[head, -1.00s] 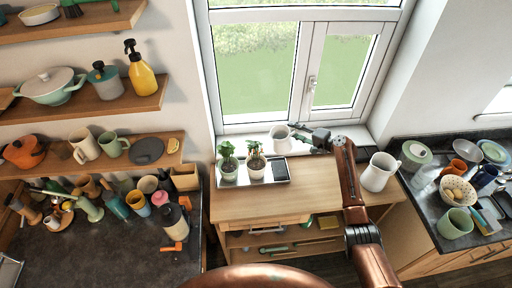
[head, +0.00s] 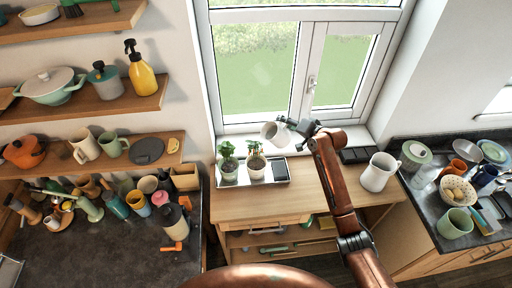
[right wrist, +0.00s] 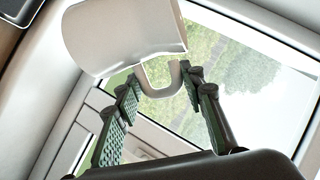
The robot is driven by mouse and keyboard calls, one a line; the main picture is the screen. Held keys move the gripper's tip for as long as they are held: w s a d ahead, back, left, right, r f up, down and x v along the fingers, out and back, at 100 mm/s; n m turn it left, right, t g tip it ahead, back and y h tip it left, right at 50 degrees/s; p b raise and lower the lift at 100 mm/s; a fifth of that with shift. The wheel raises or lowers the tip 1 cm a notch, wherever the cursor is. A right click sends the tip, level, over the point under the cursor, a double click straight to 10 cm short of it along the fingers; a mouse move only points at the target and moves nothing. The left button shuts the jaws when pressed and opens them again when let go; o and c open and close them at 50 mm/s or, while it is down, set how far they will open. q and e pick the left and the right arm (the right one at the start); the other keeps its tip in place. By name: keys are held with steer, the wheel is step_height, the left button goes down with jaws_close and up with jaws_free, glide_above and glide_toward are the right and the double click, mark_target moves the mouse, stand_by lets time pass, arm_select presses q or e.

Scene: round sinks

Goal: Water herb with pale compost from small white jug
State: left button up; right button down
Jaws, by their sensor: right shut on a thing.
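My right gripper (head: 292,123) is shut on the handle of the small white jug (head: 272,133). It holds the jug in the air, tilted to the left, just above and right of the right-hand potted herb. In the right wrist view the jug (right wrist: 120,32) shows large, its handle between the fingers (right wrist: 162,85). The right-hand herb (head: 256,162) stands in a white pot, and its compost looks pale. Another herb (head: 228,165) stands to its left, with darker compost. No water stream can be made out. My left gripper is out of view.
Both pots stand on a tray (head: 289,181) with a dark flat item (head: 280,170) at its right. A larger white jug (head: 379,172) stands at the table's right. A window (head: 300,75) is close behind. The wooden table's front (head: 265,205) is clear.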

steer(key=shift+s+a+r+n, duration=0.1)
steer(key=shift+a+r+n, duration=0.2)
steer(key=shift+r, duration=0.2)
stand_by(0.8)
steer(key=shift+s+a+n+h, duration=0.15)
steer(key=shift+a+n+h, duration=0.15)
steer(key=shift+n+h, duration=0.2)
stand_by(2.2)
steer(key=shift+d+m+y, duration=0.3)
steer(key=shift+d+m, duration=0.05)
steer(key=shift+m, duration=0.05)
steer(key=d+f+m, duration=0.1)
steer(key=w+d+f+m+y, duration=0.1)
steer(key=f, duration=0.1)
steer(key=shift+d+f, duration=0.1)
steer(key=shift+f, duration=0.2)
steer(key=shift+w+d+f+y, duration=0.25)
steer(key=shift+w+f+y, duration=0.05)
steer(key=shift+f, duration=0.3)
steer(key=w+d+f+m+y, duration=0.1)
steer(key=d+f+m+y, duration=0.1)
steer(key=d+f+m, duration=0.2)
steer(key=shift+w+d+f+m+y, duration=0.2)
steer(key=shift+w+f+m+y, duration=0.15)
steer(key=shift+f, duration=0.5)
